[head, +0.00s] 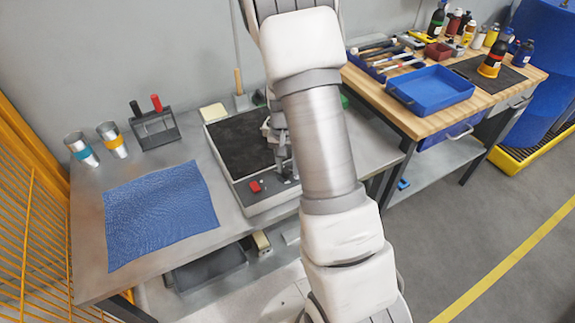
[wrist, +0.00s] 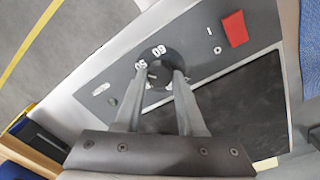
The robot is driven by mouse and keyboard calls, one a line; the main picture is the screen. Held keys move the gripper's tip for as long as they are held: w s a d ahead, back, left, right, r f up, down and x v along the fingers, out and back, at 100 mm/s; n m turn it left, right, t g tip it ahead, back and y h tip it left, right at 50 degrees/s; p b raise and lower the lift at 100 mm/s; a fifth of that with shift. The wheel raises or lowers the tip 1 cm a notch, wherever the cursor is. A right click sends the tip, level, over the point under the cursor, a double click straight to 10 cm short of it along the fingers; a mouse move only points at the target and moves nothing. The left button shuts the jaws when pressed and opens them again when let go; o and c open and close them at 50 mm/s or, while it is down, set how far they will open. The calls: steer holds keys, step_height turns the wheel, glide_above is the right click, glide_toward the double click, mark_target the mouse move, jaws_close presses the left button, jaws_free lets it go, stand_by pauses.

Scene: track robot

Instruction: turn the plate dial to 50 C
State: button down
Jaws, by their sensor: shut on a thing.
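The plate (head: 240,140) is a pale box with a black top and a grey front panel, standing on the grey bench. Its round dark dial (wrist: 162,66) is on the panel in the wrist view. My gripper (wrist: 161,75) has one finger on either side of the dial and is shut on it. In the head view my gripper (head: 285,172) is at the front of the plate, and my arm and fingers mostly hide the dial. The marks 50 and 60 show upside down beside the dial; other marks are covered. I cannot tell the exact setting.
A red switch (head: 255,186) is on the same panel, and it also shows in the wrist view (wrist: 234,28). A blue cloth (head: 160,213), two metal cups (head: 112,139) and a small rack (head: 155,130) stand left. A blue tray (head: 430,90) is on the wooden bench right.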

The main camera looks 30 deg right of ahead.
steer(key=c, duration=0.5)
jaws_free()
steer(key=shift+r, duration=0.1)
steer(key=shift+w+a+r+p, duration=0.15)
steer(key=shift+r+p, duration=0.2)
steer(key=shift+r, duration=2.5)
steer(key=shift+a+r+p, duration=0.1)
steer(key=shift+r+p, duration=0.3)
steer(key=shift+r, duration=2.5)
steer(key=shift+w+a+r+p, duration=0.15)
steer(key=shift+r+p, duration=0.2)
steer(key=shift+r, duration=2.5)
